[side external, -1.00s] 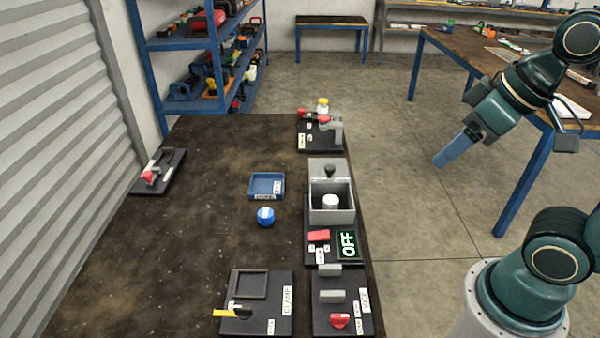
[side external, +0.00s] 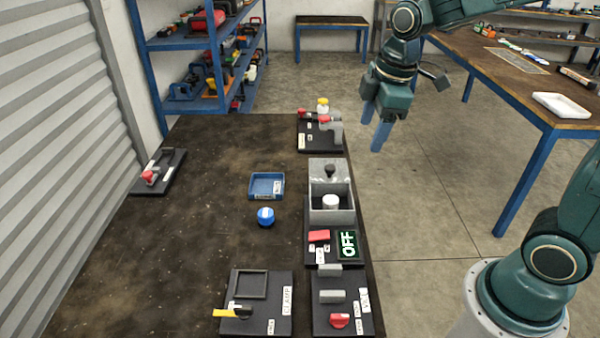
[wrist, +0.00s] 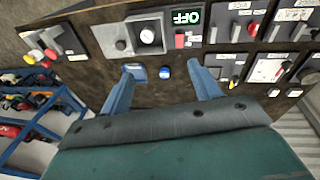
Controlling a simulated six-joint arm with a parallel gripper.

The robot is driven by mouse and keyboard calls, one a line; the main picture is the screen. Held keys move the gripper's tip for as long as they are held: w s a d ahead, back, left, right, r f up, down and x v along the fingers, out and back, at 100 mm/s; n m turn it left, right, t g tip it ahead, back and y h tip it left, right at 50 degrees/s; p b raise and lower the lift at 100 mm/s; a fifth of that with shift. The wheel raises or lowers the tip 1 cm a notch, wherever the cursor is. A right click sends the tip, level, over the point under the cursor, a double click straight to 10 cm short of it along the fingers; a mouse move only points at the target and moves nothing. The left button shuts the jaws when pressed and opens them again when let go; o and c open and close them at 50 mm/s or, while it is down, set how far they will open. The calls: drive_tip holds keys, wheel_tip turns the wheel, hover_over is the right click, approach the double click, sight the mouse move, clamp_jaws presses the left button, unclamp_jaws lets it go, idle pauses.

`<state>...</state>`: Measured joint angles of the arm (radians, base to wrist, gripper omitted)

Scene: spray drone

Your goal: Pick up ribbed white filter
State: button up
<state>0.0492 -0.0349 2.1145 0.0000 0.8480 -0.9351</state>
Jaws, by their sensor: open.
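The white filter (side external: 331,202) stands inside a grey open-topped box (side external: 345,217) on the right edge of the dark table. It also shows as a white round shape in the wrist view (wrist: 147,36). Its ribs are too small to make out. My gripper (side external: 376,140) hangs high to the right of the table, beyond the box, with its blue fingers pointing down. In the wrist view my gripper (wrist: 160,82) has its fingers wide apart with nothing held between them.
A sign reading OFF (side external: 348,244) and a red switch (side external: 319,236) sit in front of the box. A blue tray (side external: 266,185) and blue round object (side external: 265,216) lie left of it. A valve fixture (side external: 320,135) stands behind.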

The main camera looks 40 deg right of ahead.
drive_tip(key=w+d+f+n+g, duration=0.1)
drive_tip(key=w+f+n, duration=0.3)
drive_tip(key=w+f, duration=0.2)
drive_tip(key=n+g, duration=0.1)
drive_tip(key=n, duration=0.3)
hover_over(331, 199)
wheel_tip(331, 199, down, 8)
drive_tip(key=shift+w+r, duration=0.1)
drive_tip(key=shift+r, duration=0.05)
drive_tip(key=shift+f, duration=4.25)
drive_tip(key=shift+f, duration=2.6)
